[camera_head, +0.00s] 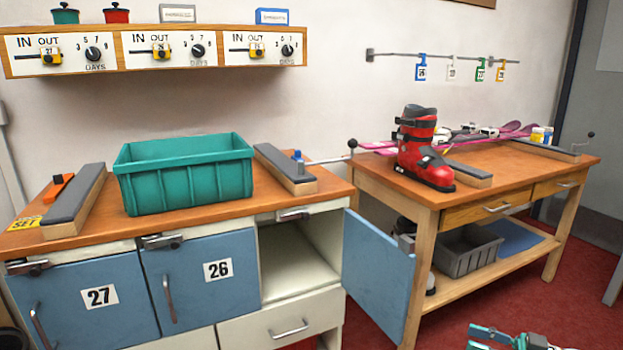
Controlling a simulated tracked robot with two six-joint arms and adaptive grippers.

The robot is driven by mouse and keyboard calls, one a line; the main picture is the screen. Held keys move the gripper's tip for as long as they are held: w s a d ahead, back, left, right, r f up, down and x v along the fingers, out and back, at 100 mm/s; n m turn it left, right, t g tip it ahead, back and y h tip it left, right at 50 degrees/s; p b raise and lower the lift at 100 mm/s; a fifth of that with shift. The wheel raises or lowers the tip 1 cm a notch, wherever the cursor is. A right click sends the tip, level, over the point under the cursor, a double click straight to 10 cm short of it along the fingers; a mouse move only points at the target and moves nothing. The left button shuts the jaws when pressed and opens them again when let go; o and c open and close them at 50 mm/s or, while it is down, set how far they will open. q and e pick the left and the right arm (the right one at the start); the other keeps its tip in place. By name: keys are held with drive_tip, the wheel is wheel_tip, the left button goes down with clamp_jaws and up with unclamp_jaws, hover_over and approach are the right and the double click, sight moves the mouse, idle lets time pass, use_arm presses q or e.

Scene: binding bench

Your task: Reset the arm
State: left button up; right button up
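My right gripper (474,337) shows at the bottom right edge, partly cut off by the frame. Its teal fingers point left and stand apart, with nothing seen between them. It is in front of the benches, over the red floor, and touches nothing that I can see. My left gripper is not in view.
A cabinet door (377,277) stands open into the gap before the right bench (520,166). A teal crate (185,172) sits on the left bench (258,204). A red ski boot (424,160) and pink skis (512,130) are on the right bench. Red floor (575,290) is clear at right.

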drive_tip(key=w+a+f+m+t, duration=0.2)
drive_tip(key=w+a+m, duration=0.15)
drive_tip(key=a, duration=0.85)
drive_tip(key=w+a+f+m+t, duration=0.15)
drive_tip(key=a+m, duration=0.25)
drive_tip(key=a, duration=0.8)
drive_tip(key=s+a+f+m+h, duration=0.2)
drive_tip(key=a+f+m+h, duration=0.3)
drive_tip(key=f, duration=0.5)
drive_tip(key=s+d+f+m+g+h, duration=0.1)
drive_tip(key=s+f+g+h, duration=0.1)
drive_tip(key=s+f+g, duration=0.5)
drive_tip(key=s+f+m+g+h, duration=0.15)
drive_tip(key=s+f, duration=0.25)
drive_tip(key=s, duration=0.8)
drive_tip(key=s+d+f+g+h, duration=0.1)
drive_tip(key=s+f+g+h, duration=0.2)
drive_tip(key=s+f, duration=0.45)
wheel_tip(320, 180, up, 29)
drive_tip(key=s+n+g+p, duration=0.1)
drive_tip(key=s+p, duration=0.1)
drive_tip(key=p, duration=2.5)
drive_tip(key=shift+f, duration=0.15)
drive_tip(key=shift+a, duration=0.15)
